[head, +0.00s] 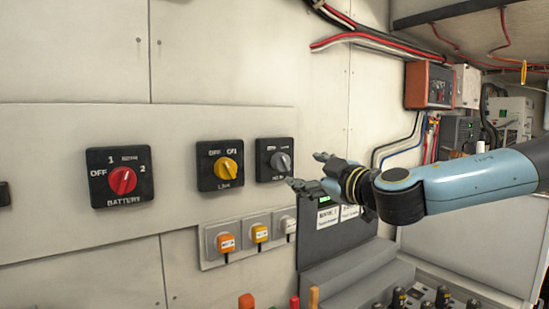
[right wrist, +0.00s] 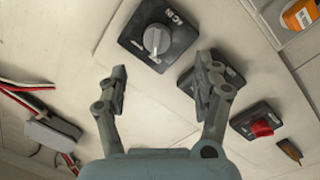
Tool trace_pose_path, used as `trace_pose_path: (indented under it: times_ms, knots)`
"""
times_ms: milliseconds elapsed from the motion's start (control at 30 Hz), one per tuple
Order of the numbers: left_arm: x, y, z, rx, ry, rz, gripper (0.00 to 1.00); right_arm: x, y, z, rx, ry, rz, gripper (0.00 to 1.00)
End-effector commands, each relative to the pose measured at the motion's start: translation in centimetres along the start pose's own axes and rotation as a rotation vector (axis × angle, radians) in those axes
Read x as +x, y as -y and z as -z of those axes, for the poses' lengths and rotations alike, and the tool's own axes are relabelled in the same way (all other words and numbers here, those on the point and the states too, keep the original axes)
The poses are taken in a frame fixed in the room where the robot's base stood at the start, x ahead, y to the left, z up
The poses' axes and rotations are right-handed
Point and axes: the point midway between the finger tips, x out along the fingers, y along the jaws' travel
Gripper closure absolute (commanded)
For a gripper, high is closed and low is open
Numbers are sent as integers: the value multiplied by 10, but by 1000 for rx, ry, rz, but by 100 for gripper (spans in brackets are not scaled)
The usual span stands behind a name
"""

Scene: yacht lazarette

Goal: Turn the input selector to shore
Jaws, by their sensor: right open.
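The input selector (head: 263,149) is a black square plate with a grey knob (head: 281,162), on the wall right of the other switches. In the right wrist view the selector (right wrist: 134,38) reads "AC IN", and its grey knob (right wrist: 157,40) lies just beyond the space between the fingertips. Its position labels are too small to read. My right gripper (head: 306,170) is open and empty, just right of the selector, its fingers pointing at the wall. The gripper's two fingers (right wrist: 162,70) stand apart in the right wrist view, not touching the knob. My left gripper is not in view.
A yellow-knob switch (head: 227,168) marked "LINK" and a red-knob battery switch (head: 122,181) sit to the left. Below are several plugged sockets (head: 259,235). A dark unit with a green display (head: 323,198) stands under the gripper. A red box (head: 429,86) hangs at right.

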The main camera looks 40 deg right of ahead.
Motion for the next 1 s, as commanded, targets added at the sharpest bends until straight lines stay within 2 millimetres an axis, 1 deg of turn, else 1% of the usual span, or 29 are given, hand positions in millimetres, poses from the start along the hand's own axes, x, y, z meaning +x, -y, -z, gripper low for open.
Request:
trace_pose_path:
  times_ms: [100, 167, 300, 367, 467, 667, 700, 800, 933, 1000]
  knots:
    - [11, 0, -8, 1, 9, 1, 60, 5, 2, 1, 0, -11, 1, 33]
    - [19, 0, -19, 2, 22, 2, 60, 9, 3, -1, -1, -10, 0, 33]
    - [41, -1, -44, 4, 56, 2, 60, 22, 5, -2, -1, -10, -1, 33]
    - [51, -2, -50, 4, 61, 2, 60, 27, 4, -2, 0, -11, -2, 33]
    - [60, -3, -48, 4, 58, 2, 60, 36, 0, -4, 6, 2, -13, 33]
    - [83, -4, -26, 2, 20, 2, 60, 55, 2, 0, 12, -11, -4, 33]
    - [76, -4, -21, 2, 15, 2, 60, 59, -2, 1, 13, -5, -5, 33]
    - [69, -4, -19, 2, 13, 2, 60, 69, -4, 2, 12, -1, -6, 33]
    - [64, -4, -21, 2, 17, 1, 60, 81, -1, 5, 12, -7, -1, 33]
    - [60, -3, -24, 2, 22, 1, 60, 90, -3, 4, 9, -5, -2, 33]
